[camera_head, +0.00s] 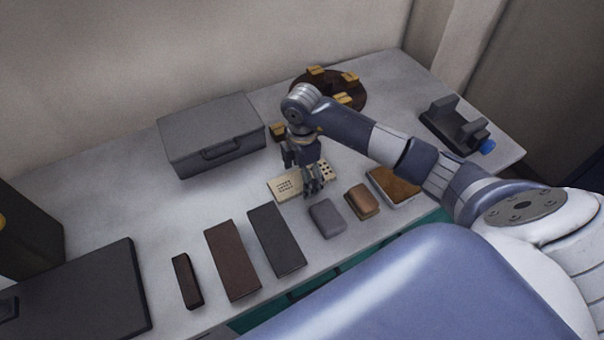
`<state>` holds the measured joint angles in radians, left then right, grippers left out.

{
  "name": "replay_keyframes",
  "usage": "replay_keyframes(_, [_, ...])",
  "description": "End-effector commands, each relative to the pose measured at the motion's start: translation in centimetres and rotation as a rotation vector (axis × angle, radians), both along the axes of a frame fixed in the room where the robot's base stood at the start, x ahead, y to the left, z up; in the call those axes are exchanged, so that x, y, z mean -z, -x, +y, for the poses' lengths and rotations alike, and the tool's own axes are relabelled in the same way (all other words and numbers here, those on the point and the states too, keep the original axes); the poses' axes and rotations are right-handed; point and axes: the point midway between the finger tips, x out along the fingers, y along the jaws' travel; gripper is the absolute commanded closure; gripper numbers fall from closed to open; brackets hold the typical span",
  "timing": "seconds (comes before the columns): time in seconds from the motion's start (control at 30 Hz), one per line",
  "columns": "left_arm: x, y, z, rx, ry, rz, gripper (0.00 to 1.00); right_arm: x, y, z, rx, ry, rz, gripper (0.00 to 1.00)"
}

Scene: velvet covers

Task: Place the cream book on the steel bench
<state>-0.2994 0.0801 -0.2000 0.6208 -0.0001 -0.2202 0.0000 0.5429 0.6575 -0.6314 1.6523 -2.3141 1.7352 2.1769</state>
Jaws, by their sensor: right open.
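A flat cream object with dotted markings, which looks like the cream book (283,188), lies on the pale grey bench (115,205) near its middle. My right gripper (312,190) points down over it, open, with its fingers covering part of the book's middle. I cannot tell whether the fingers touch it. My left gripper is not in view.
A grey case (212,138) stands behind on the left. A round dark tray (357,98) with yellow blocks is at the back. Dark and brown books (232,260), a grey block (326,218) and a brown block (361,201) line the front. A dark holder (455,125) is at right.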

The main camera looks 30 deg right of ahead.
Motion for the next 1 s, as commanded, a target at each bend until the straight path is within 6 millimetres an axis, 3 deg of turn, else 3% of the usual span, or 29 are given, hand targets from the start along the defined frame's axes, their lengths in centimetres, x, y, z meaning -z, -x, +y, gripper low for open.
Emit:
replay_keyframes(0.6, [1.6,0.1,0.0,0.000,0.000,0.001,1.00,-11.1,-0.1,0.0,0.000,0.000,-0.003,0.22])
replay_keyframes(1.0, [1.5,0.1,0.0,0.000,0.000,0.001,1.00,-12.1,0.0,0.0,0.000,-0.001,0.000,0.22])
